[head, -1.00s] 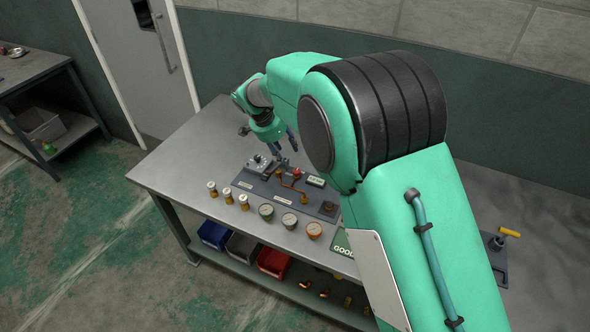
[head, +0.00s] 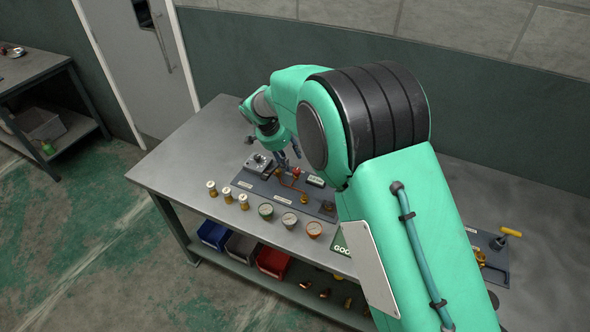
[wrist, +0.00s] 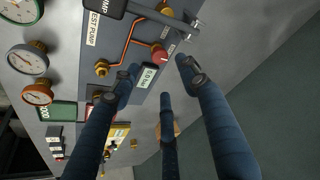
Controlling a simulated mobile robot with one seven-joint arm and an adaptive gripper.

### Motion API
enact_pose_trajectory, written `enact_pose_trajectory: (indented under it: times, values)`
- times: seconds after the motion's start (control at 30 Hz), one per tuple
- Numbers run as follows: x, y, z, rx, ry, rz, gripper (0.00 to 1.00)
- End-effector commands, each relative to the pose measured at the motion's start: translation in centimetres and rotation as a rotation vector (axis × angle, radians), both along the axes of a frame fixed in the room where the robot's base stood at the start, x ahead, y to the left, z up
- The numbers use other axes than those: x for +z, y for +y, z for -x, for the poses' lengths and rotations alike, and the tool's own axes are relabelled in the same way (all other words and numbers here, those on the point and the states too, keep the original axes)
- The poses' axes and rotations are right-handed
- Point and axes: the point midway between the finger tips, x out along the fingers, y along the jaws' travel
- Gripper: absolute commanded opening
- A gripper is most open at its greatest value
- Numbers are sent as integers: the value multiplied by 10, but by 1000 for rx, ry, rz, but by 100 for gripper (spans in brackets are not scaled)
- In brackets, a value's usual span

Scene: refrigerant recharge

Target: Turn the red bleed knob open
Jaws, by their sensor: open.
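The red bleed knob (wrist: 159,53) sits at the end of an orange copper pipe (wrist: 128,42) on a grey panel in the wrist view. In the head view the knob (head: 295,172) is small, just below my fingers. My gripper (wrist: 160,76) has several blue fingers, spread apart with nothing between them. In the wrist view the knob lies just beyond the gap between the fingertips, close to them. In the head view my gripper (head: 284,158) hangs just above the panel. Whether any finger touches the knob cannot be told.
A small bar display (wrist: 150,76) stands beside the knob, near the left finger. A dark lever (wrist: 184,22) lies near the right fingertip. Round gauges (wrist: 28,60) and brass fittings (head: 228,197) stand along the front. The bench (head: 170,165) is clear at the left.

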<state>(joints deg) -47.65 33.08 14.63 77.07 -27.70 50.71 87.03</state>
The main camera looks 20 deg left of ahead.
Motion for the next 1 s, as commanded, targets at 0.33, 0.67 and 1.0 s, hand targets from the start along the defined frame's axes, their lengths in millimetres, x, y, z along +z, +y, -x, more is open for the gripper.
enact_pose_trajectory:
  times: [0.33, 0.67, 1.0]
  values:
    - [-54, -9, -20, 0, 0, 1, 44]
    - [-78, -12, -30, 0, 0, -1, 44]
    - [-79, -13, -31, 0, -1, 0, 44]
